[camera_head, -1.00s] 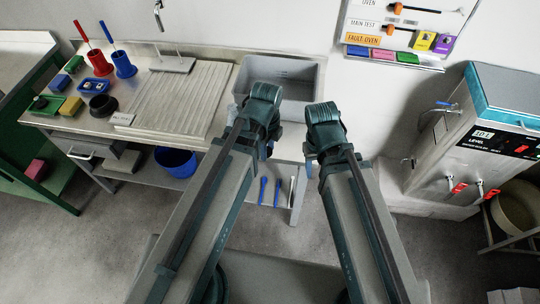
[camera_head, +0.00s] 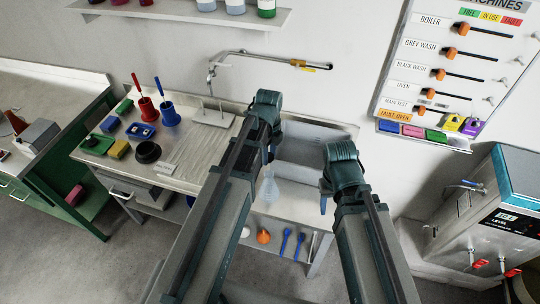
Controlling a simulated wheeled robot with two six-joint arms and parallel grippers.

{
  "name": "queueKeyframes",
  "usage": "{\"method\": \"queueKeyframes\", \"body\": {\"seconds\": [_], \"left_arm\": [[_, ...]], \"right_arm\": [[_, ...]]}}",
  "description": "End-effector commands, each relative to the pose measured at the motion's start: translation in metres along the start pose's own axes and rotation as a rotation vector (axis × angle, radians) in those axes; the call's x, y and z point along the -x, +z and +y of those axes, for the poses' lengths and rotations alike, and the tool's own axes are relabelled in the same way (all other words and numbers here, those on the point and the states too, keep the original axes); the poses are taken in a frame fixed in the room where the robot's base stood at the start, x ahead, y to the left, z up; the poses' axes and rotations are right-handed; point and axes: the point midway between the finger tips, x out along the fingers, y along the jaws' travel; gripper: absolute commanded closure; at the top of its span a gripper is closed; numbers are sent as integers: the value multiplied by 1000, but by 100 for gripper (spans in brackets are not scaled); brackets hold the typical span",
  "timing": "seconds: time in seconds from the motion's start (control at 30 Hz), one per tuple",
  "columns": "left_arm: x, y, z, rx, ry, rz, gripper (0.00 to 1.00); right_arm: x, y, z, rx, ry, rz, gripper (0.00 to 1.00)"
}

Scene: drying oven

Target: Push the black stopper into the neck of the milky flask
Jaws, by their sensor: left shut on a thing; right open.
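A pale, see-through conical flask (camera_head: 269,188) shows just below my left gripper (camera_head: 269,152), in front of the grey sink basin. My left gripper is shut on it, near its neck; the arm partly hides the grip. The flask looks upright. My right gripper (camera_head: 324,198) is open, to the right of the flask and apart from it, pointing down. Its fingers are mostly hidden by its own wrist. I cannot make out the black stopper in this view.
The grey sink basin (camera_head: 312,150) is behind the grippers, with a tap (camera_head: 213,72) to its left. The bench at left holds a ribbed drainboard (camera_head: 190,158), a black bowl (camera_head: 148,152) and coloured blocks. An orange bulb (camera_head: 263,237) and blue tools (camera_head: 285,241) lie on the shelf below.

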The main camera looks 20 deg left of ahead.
Motion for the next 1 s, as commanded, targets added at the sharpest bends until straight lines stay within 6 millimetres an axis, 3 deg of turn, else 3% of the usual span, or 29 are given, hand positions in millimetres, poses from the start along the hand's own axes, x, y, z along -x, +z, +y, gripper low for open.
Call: {"method": "queueKeyframes", "body": {"seconds": [0.27, 0.8, 1.0], "left_arm": [[-14, 0, 0, 0, 0, 0, 100], [-62, 0, 0, 0, 0, 0, 100], [-68, 0, 0, 0, 0, 0, 100]], "right_arm": [[-14, -1, -1, 1, 0, 0, 50], [-62, -4, -6, 1, 1, 0, 50], [-68, -4, -6, 1, 1, 0, 50]]}}
